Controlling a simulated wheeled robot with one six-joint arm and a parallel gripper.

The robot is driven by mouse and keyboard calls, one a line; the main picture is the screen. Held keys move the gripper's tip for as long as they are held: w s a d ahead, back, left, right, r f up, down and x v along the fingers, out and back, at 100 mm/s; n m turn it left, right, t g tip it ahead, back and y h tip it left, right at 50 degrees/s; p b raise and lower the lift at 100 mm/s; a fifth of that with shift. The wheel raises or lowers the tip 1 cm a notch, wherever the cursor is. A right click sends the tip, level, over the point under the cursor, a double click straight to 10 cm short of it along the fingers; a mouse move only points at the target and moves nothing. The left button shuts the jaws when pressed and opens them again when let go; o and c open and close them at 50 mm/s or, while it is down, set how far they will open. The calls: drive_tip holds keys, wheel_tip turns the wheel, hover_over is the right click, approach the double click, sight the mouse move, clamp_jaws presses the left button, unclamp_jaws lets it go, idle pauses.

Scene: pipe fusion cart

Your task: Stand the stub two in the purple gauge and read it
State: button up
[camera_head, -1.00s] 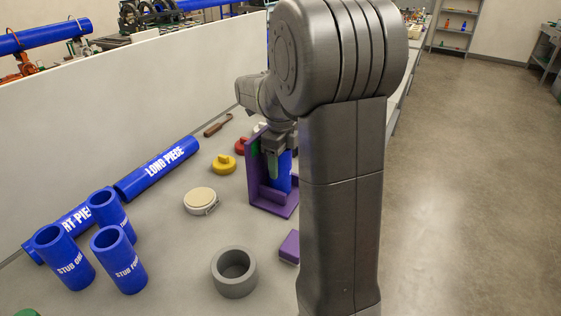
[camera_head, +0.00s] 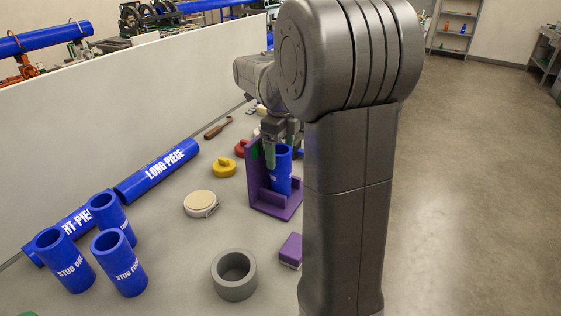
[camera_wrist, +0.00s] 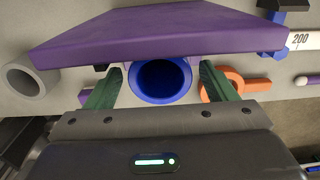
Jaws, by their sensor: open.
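The purple gauge (camera_head: 257,176) stands on the bench, with an upright back plate and a low base. A blue stub (camera_head: 281,172) stands upright in it, beside the back plate; its lettering is mostly hidden, so I cannot read which stub it is. In the wrist view the stub's open top (camera_wrist: 162,80) sits against the purple plate (camera_wrist: 165,32). My gripper (camera_head: 281,150) is above and around the stub's top. In the wrist view its green fingers (camera_wrist: 160,88) are apart, one on each side of the stub, with gaps showing.
Stub one (camera_head: 64,260), stub four (camera_head: 119,262) and another blue stub (camera_head: 110,217) stand at left. A grey ring (camera_head: 234,275), a tape measure (camera_head: 201,204), a purple block (camera_head: 290,250) and a yellow piece (camera_head: 223,168) lie nearby. An orange piece (camera_wrist: 238,84) shows beside the stub.

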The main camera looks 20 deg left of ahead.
wheel_tip(320, 180, up, 7)
drive_tip(key=shift+r, duration=0.15)
idle(2.1)
drive_tip(key=shift+f, duration=4.2)
drive_tip(key=shift+f, duration=1.7)
wheel_tip(320, 180, up, 27)
drive_tip(key=p, duration=0.3)
drive_tip(key=n, duration=1.8)
approach(281, 163)
drive_tip(key=shift+s+d+r+b, duration=0.3)
drive_tip(key=shift+s+r, duration=0.25)
